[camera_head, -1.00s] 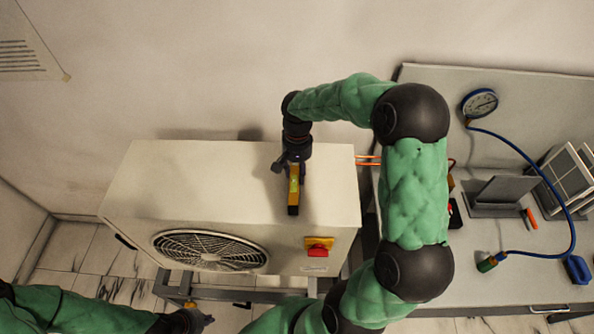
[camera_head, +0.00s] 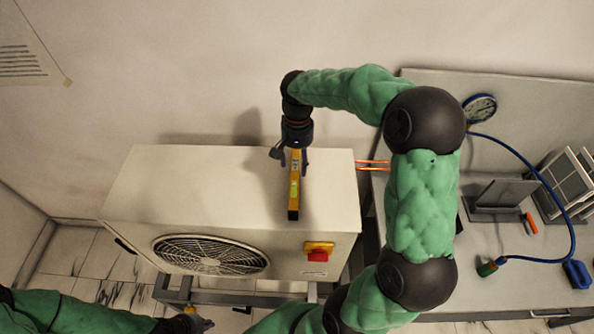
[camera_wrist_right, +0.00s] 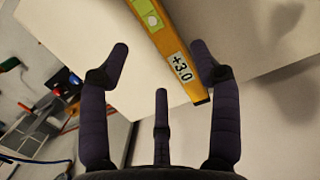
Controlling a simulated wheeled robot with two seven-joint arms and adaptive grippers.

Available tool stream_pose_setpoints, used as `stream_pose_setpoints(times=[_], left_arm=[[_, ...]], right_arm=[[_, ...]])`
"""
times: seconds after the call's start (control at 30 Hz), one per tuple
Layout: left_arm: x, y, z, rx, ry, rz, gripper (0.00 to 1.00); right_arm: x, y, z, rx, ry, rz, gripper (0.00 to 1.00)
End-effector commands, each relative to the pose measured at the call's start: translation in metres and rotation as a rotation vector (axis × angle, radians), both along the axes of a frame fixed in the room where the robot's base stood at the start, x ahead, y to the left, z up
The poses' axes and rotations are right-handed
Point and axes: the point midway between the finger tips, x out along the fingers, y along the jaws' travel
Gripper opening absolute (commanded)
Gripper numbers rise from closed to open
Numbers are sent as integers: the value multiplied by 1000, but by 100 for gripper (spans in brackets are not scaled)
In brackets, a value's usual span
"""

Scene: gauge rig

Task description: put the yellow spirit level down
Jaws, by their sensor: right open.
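The yellow spirit level (camera_head: 295,187) lies on top of the white fan unit (camera_head: 200,185), its long side running front to back. It has a green vial area and a dark end. In the right wrist view the level (camera_wrist_right: 166,42) shows a "+3.0" label and passes between the spread fingers. My right gripper (camera_head: 291,156) is open at the level's rear end; I cannot tell whether a finger still touches it. It also shows in the right wrist view (camera_wrist_right: 162,52). My left gripper (camera_head: 198,321) is low at the bottom edge, partly cut off.
The unit has a fan grille (camera_head: 210,255) and a red button on a yellow plate (camera_head: 318,252) at its front. On the right, a bench (camera_head: 490,265) holds a gauge (camera_head: 480,107) with a blue hose. The unit's top left of the level is clear.

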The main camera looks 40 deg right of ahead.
Motion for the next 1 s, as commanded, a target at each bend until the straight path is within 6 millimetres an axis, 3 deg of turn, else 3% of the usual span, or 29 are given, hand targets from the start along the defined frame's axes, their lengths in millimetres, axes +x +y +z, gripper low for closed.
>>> stream_pose_setpoints(times=[0.1, 0.33, 1.0], left_arm=[[0, 0, 1, 0, 0, 0, 0], [0, 0, 3, 0, 0, 0, 0], [0, 0, 7, 0, 0, 0, 0]], right_arm=[[3, -2, 23, -1, -3, 0, 63], [5, -4, 49, 0, -1, 0, 63], [7, -1, 50, 6, 1, 10, 63]])
